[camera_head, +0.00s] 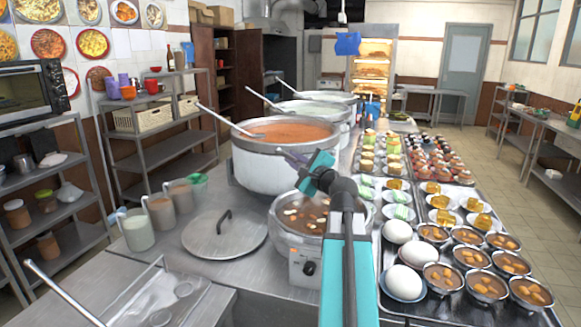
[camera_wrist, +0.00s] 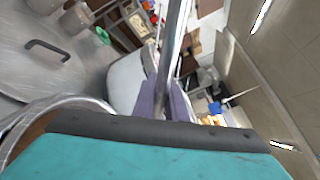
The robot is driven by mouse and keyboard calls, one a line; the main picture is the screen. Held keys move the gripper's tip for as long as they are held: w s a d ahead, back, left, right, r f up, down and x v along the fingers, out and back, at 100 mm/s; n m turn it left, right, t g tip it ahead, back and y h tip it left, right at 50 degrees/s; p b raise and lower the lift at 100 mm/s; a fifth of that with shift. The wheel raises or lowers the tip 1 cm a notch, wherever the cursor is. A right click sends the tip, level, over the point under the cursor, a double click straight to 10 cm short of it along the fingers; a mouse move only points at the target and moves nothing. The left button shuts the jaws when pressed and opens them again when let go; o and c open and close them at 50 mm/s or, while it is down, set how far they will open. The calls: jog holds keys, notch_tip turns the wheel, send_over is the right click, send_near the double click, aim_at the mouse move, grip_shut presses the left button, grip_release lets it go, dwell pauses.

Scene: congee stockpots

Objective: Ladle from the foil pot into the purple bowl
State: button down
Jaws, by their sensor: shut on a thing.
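My gripper (camera_head: 292,157) has purple fingers and is above the rim between the near silver pot (camera_head: 283,238) and the large pot of orange-red congee (camera_head: 265,175). In the wrist view the fingers (camera_wrist: 165,105) are shut on a thin metal handle (camera_wrist: 175,45), probably a ladle's; its far end is out of that view. The near silver pot holds brown soup with pale pieces; its rim also shows in the wrist view (camera_wrist: 62,103). I cannot tell which pot is the foil one. No purple bowl is clearly seen; small purple cups (camera_head: 124,79) are on the back-left shelf.
A ladle (camera_head: 220,118) leans in the orange-red pot, with more pots behind. A round lid (camera_head: 205,245) and several jugs (camera_head: 137,232) are to the left. Trays of filled bowls (camera_head: 487,284) and white eggs (camera_head: 398,231) crowd the right. The aisle floor beyond is clear.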

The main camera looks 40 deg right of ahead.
jog(key=shift+w+d+p, duration=0.1)
jog(key=shift+d+p, duration=0.1)
jog(key=shift+p, duration=0.25)
jog(key=w+d+m+g+y+p, duration=0.15)
jog(key=d+m+p, duration=0.55)
jog(key=d+p, duration=0.7)
jog(key=s+a+f+n+b, duration=0.1)
jog(key=a+f+n+b, duration=0.3)
jog(key=a+f+b, duration=0.7)
jog(key=shift+s+a+h+b, duration=0.4)
jog(key=shift+a+b, duration=0.95)
jog(key=shift+b, duration=0.7)
dwell(0.5)
jog(key=shift+w+t, duration=0.1)
jog(key=shift+t, duration=0.15)
jog(key=shift+r, duration=0.2)
